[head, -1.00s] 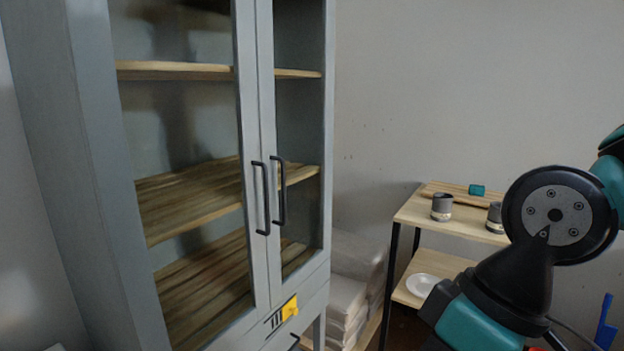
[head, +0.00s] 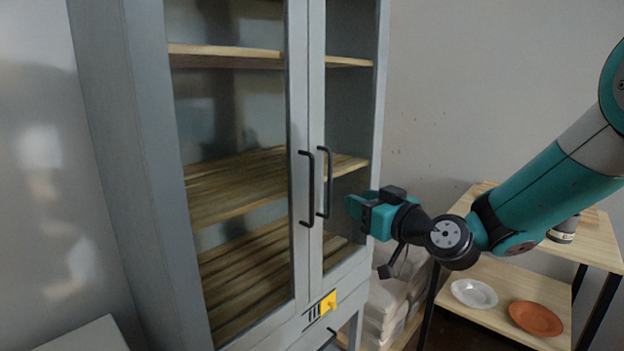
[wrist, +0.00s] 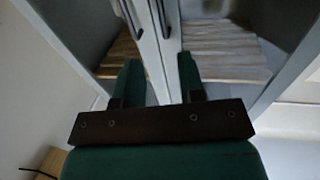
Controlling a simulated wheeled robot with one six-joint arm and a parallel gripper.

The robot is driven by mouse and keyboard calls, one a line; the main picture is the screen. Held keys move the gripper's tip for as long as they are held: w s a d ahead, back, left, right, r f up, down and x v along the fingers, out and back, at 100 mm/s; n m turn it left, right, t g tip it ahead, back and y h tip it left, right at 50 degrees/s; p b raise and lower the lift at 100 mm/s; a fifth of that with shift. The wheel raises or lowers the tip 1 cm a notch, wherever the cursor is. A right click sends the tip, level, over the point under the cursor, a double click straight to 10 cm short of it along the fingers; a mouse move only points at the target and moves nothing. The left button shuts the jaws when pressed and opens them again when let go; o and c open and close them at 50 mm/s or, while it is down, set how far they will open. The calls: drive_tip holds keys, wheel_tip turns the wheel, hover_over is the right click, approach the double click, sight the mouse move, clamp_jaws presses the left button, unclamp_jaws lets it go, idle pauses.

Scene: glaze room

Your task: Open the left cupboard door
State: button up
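The grey cupboard has two glazed doors. The left cupboard door (head: 298,258) is shut, with a black vertical bar handle (head: 308,190) near its right edge. The right door (head: 316,245) is also shut, and its similar handle (head: 324,182) stands close beside the left one. My gripper (head: 356,206) is just right of the right door's handle, in front of the right door, apparently touching neither handle. In the wrist view the gripper (wrist: 160,72) has its two green fingers apart with nothing between them. Both handles show at the top edge there, beyond the fingertips.
A yellow tag (head: 328,304) is on the cupboard below the doors. A wooden shelf rack (head: 540,278) at right holds a white plate (head: 474,293), an orange plate (head: 536,318) and a cup (head: 563,231). Pale stacked bags (head: 385,310) stand between rack and cupboard.

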sight(313, 181)
drive_tip(key=p+x, duration=0.6)
drive_tip(key=x, duration=1)
drive_tip(key=shift+p, duration=0.35)
drive_tip(key=shift+s, duration=0.1)
clamp_jaws()
